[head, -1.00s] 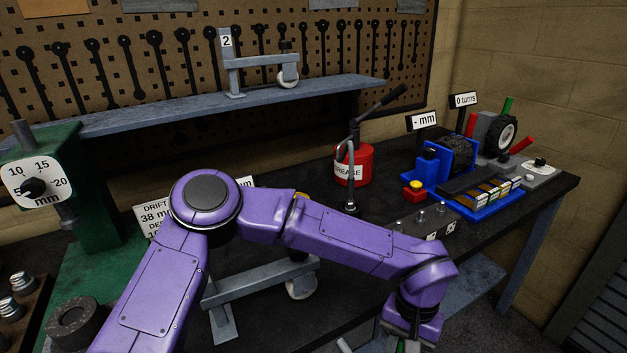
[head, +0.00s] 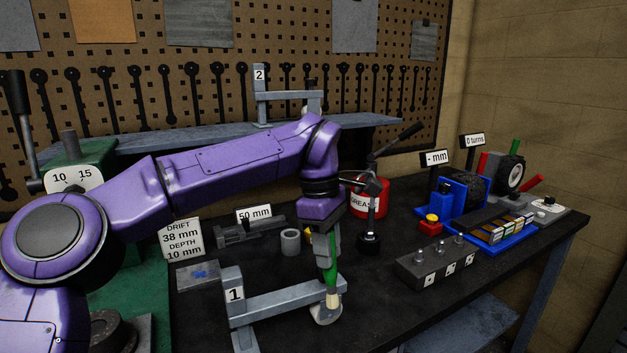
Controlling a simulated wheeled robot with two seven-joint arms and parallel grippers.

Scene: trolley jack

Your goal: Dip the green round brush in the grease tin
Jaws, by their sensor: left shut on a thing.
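My left gripper (head: 327,249) points down over the middle of the bench and is shut on the green round brush (head: 331,272). The brush hangs roughly upright, with its pale end (head: 333,298) lowest. In the picture that end overlaps the caster of the metal frame marked 1; I cannot tell whether they touch. The red grease tin (head: 376,199), with a partly covered GREASE label, stands farther back and to the right of the gripper. The brush is apart from the tin. My arm and a dark lever tool hide part of the tin. My right gripper is not in view.
The frame marked 1 (head: 280,303) lies below the brush. A dark lever tool (head: 369,241) stands before the tin. A grey block with studs (head: 436,262) and a blue fixture (head: 502,239) are at right. A grey ring (head: 290,241) stands left of the gripper.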

